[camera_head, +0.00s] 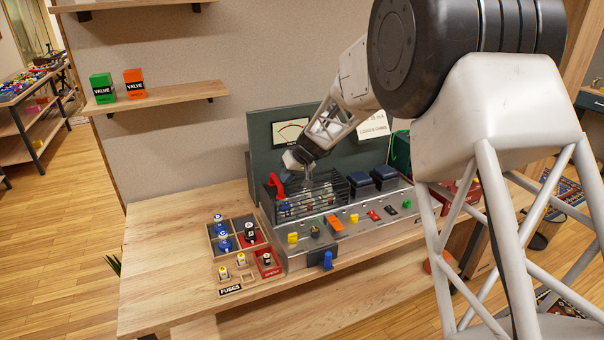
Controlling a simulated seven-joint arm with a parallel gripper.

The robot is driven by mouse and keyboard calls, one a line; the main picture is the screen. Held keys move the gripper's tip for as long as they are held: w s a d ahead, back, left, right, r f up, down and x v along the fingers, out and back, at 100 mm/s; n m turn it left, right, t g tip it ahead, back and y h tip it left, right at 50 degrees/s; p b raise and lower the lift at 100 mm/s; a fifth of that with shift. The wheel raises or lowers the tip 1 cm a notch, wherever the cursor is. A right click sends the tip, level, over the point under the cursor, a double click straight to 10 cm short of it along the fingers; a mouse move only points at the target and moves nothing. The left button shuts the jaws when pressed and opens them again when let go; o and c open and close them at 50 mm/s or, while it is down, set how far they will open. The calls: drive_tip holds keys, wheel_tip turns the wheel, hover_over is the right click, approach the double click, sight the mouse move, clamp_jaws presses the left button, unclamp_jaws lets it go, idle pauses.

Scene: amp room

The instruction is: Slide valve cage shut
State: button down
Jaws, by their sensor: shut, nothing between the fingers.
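The valve cage (337,190) is a dark barred guard on top of the grey amp chassis. Pale valve shapes show dimly between its bars, and a small blue one (285,208) shows near its left end. A red curved handle (277,183) stands up at the left end of the cage. My gripper (300,166) is shut and empty, pointing down over the left-rear part of the cage, just right of the red handle. Whether it touches the cage or the handle cannot be told. The gripper and wrist hide part of the cage's back edge.
A dark panel with a meter (291,132) stands behind the cage. Two dark blue blocks (386,178) stand right of it. Knobs and switches line the chassis front. A divided tray (210,240) of valves and fuses is at left. The bench's left side is clear.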

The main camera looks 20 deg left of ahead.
drive_tip(key=shift+s+a, duration=0.35)
drive_tip(key=shift+s, duration=0.05)
drive_tip(key=shift+s+a, duration=0.1)
drive_tip(key=shift+w+d+r, duration=0.15)
drive_tip(key=shift+w+d, duration=0.4)
drive_tip(key=shift+w, duration=0.05)
drive_tip(key=w+d, duration=0.1)
drive_tip(key=w+d+r, duration=0.1)
drive_tip(key=shift+w+d+r, duration=0.15)
drive_tip(key=shift+d, duration=0.15)
drive_tip(key=v, duration=0.9)
drive_tip(key=shift+d, duration=0.15)
drive_tip(key=shift+r, duration=0.1)
